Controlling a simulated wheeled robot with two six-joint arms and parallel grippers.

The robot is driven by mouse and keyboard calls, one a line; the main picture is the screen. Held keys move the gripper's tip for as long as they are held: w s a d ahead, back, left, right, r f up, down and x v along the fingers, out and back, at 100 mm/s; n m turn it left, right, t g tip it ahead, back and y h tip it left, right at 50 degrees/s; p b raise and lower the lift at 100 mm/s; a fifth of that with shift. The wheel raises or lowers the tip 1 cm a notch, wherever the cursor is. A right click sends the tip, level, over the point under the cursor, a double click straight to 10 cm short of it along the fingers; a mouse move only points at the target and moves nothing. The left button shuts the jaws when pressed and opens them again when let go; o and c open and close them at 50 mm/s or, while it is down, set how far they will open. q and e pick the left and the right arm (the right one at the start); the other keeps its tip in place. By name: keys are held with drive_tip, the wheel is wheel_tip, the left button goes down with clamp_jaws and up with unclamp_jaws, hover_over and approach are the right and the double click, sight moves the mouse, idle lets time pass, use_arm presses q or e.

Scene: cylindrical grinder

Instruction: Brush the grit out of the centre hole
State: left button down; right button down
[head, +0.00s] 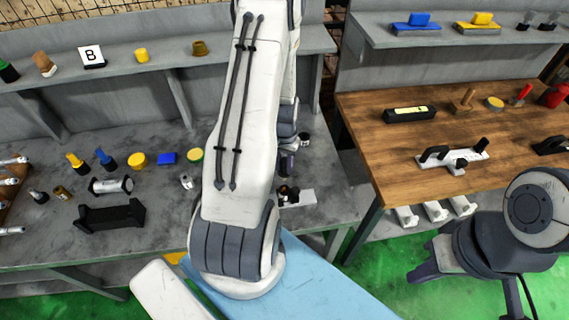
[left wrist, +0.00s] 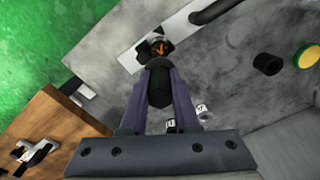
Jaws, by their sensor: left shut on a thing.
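My left gripper (left wrist: 158,72) is shut on a dark, roughly cylindrical thing (left wrist: 160,90), seen end-on between its fingers; I cannot tell whether it is the brush. Just beyond the fingertips in the left wrist view, a black part with orange in its middle (left wrist: 158,46) sits on a pale plate (left wrist: 130,58). Contact between the held thing and this part cannot be made out. In the head view the left gripper (head: 288,162) is partly hidden behind my arm, above the pale plate (head: 304,197). My right gripper (head: 424,268) is at the lower right, its finger gap unclear.
The grey bench (head: 330,180) carries a black cradle (head: 110,215), a silver cylinder (head: 110,186) and several small coloured parts at left. A wooden table (head: 385,145) at right holds a white fixture (head: 455,157) and a black block (head: 409,114). Shelves run behind.

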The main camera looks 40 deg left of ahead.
sight(283, 174)
use_arm(q)
drive_tip(key=shift+s+f+b, duration=0.1)
drive_tip(key=shift+f+b, duration=0.3)
drive_tip(key=shift+b, duration=0.05)
drive_tip(key=shift+f+b, duration=1.65)
drive_tip(key=shift+f, duration=0.45)
drive_tip(key=shift+f+b, duration=0.3)
drive_tip(key=shift+f, duration=0.1)
drive_tip(key=shift+s+d, duration=0.2)
drive_tip(key=shift+s, duration=0.1)
drive_tip(key=shift+w, duration=0.15)
drive_tip(key=shift+w+a, duration=0.25)
drive_tip(key=shift+w, duration=0.2)
drive_tip(key=shift+s, duration=0.1)
drive_tip(key=shift+s+d, duration=0.25)
drive_tip(key=shift+s, duration=0.25)
